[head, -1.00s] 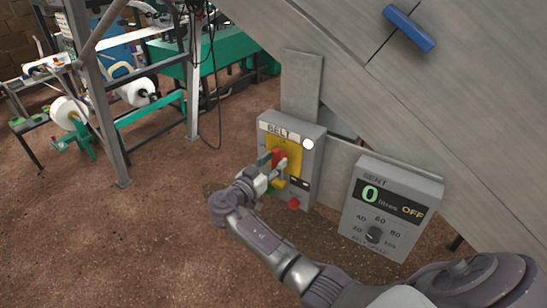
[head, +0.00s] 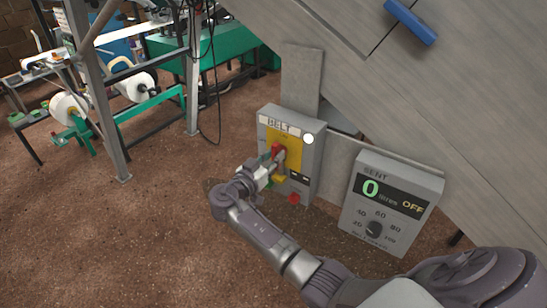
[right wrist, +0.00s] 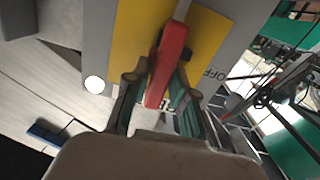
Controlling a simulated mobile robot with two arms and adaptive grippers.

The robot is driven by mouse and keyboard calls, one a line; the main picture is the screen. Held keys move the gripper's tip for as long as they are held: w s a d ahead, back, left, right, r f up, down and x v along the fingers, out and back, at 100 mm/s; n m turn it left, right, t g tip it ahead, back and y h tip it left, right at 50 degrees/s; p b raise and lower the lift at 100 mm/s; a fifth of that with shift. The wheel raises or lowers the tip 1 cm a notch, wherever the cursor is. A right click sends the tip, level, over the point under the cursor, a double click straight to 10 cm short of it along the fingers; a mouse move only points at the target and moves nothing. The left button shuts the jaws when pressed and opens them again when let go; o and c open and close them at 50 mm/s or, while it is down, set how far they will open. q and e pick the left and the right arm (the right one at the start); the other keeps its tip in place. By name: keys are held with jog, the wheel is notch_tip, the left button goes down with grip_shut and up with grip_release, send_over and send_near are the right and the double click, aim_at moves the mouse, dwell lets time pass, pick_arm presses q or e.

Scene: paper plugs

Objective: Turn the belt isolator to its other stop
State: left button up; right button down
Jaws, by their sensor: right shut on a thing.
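The belt isolator is a red handle (head: 278,151) on a yellow plate (head: 293,151), set in a grey box marked BELT (head: 306,166). My right gripper (head: 274,165) is at the handle, its fingers partly hiding it. In the right wrist view the red handle (right wrist: 168,62) lies between the two fingers of my right gripper (right wrist: 160,90), which is shut on it. Part of the word OFF shows on the plate's edge in that view. A round white lamp (head: 308,139) and a red button (head: 294,198) are on the box. My left gripper is not in view.
A second grey box marked SENT (head: 408,222) stands to the right, with a dial and a display of 0 litres and OFF. A sloping grey panel with a blue handle (head: 411,21) is above. A metal frame (head: 93,90) and green machinery stand at the left.

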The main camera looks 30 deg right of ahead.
jog(key=n+b, duration=0.1)
jog(key=n, duration=0.1)
jog(key=n+b, duration=0.1)
jog(key=shift+w+a+f+n+b, duration=0.15)
jog(key=shift+f+n+b, duration=0.1)
jog(key=shift+n+b, duration=0.5)
jog(key=shift+n, duration=0.55)
jog(key=n, duration=0.2)
jog(key=shift+w+n, duration=0.15)
jog(key=shift+n, duration=0.25)
jog(key=shift+w+f+n+p, duration=0.1)
jog(key=shift+n+p, duration=0.15)
jog(key=shift+n, duration=2)
jog(key=shift+f+n+p, duration=0.1)
jog(key=shift+n+p, duration=0.1)
jog(key=shift+n, duration=2.05)
jog(key=c, duration=1.1)
grip_release()
